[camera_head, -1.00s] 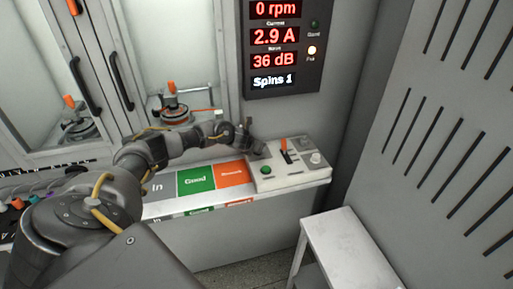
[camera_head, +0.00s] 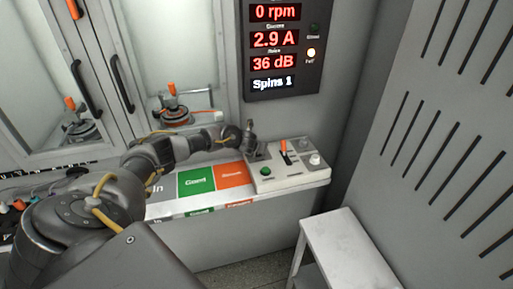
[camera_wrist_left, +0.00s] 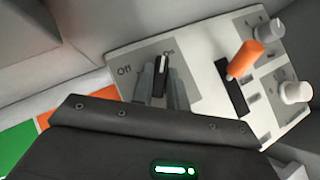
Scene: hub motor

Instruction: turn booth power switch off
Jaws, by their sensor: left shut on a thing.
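The booth power switch (camera_wrist_left: 160,66) is a dark rotary knob with a white line on a grey plate, with "Off" printed to its left and "On" above it. Its white line points up, close to "On". My left gripper (camera_wrist_left: 159,84) is shut on the knob, one finger on each side. In the head view my left gripper (camera_head: 249,138) is at the back left corner of the light control panel (camera_head: 292,179), and the knob is hard to make out there. My right gripper is not in view.
An orange lever (camera_wrist_left: 245,60) and white knobs (camera_wrist_left: 295,92) stand right of the switch. A green button (camera_head: 265,171) is at the panel's front. A display (camera_head: 275,63) hangs above, reading 0 rpm. A white stand (camera_head: 345,245) is at lower right.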

